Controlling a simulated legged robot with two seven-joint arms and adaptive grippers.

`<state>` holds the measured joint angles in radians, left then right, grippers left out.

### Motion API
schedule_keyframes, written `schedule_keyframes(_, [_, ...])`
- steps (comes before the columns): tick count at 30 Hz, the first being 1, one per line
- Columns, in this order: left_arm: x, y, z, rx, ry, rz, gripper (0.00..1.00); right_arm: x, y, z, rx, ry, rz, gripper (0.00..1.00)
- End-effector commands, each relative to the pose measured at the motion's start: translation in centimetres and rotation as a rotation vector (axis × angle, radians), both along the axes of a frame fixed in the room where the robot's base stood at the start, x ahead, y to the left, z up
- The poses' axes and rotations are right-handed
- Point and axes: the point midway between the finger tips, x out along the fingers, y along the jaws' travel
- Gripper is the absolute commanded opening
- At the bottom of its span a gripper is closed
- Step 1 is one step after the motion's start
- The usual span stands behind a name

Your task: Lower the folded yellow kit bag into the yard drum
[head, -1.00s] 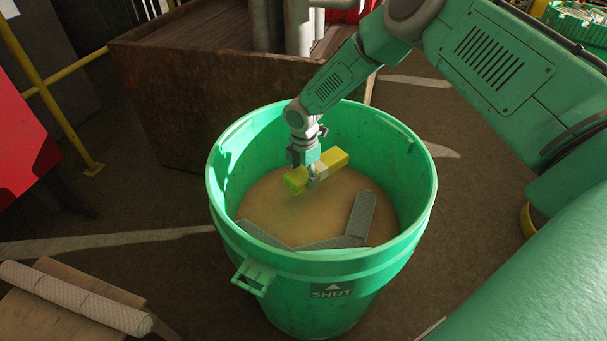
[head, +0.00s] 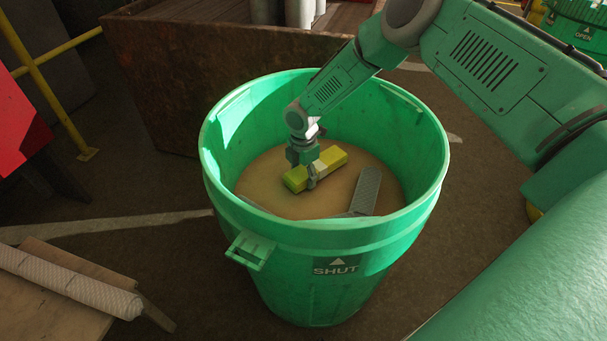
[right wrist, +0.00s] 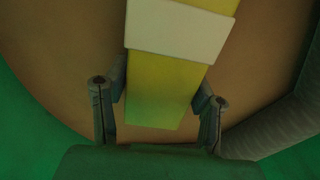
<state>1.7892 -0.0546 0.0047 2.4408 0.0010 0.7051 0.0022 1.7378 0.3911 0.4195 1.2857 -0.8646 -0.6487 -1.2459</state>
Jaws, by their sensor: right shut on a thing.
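The folded yellow kit bag (head: 331,158), a long yellow bundle with a pale band, is inside the green yard drum (head: 325,236), over its tan inside surface. My right gripper (head: 311,178) is shut on the bag from above. In the right wrist view the bag (right wrist: 164,92) lies between the two fingers of my right gripper (right wrist: 160,104). I cannot tell whether the bag touches the surface below it. My left gripper is not in view.
A white roll (head: 70,281) rests on boards at lower left. A rusty bin (head: 185,85) stands behind the drum. A yellow rail (head: 45,90) stands at left.

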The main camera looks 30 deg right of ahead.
Motion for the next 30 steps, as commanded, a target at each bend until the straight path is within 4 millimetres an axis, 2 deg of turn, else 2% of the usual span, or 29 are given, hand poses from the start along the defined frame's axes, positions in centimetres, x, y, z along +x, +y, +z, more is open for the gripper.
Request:
schedule_keyframes(27, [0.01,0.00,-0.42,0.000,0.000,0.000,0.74,0.01,-0.05,-0.65,0.001,0.000,0.001,0.25])
schedule_keyframes(28, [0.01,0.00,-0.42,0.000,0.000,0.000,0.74,0.01,-0.05,-0.65,0.001,0.000,0.001,0.57])
schedule_keyframes(30, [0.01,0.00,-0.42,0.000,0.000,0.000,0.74,0.01,-0.05,-0.65,0.001,0.000,0.001,0.75])
